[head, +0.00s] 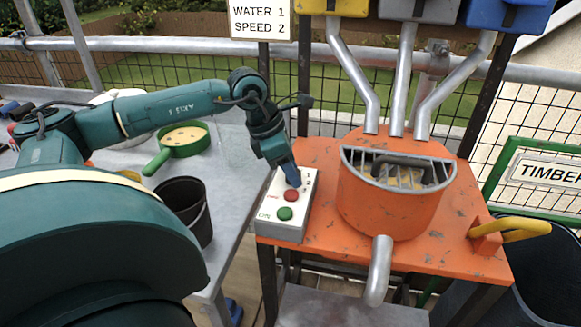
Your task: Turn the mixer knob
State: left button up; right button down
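The mixer (388,205) is an orange drum with a grey grille on an orange stand. Its white control box (270,203) stands to its left, with a red button (291,195), a green button (285,213) and the marks 1 and 2 near the top. My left gripper (292,180) points down at the top of the box, beside these marks and just above the red button. The knob is not clearly seen; the gripper covers that spot. I cannot tell whether its fingers are open or shut, or touching the knob. My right gripper is out of view.
A sign (261,18) reads WATER 1, SPEED 2. Metal pipes run down from yellow, grey and blue hoppers behind the drum. A yellow lever (515,231) sticks out at the right. A black bucket (187,207) and a green pan (183,140) stand on the grey table.

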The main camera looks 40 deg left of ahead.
pick_arm(q)
jog(key=shift+c, duration=0.2)
jog(key=c, duration=0.6)
jog(key=shift+c, duration=0.2)
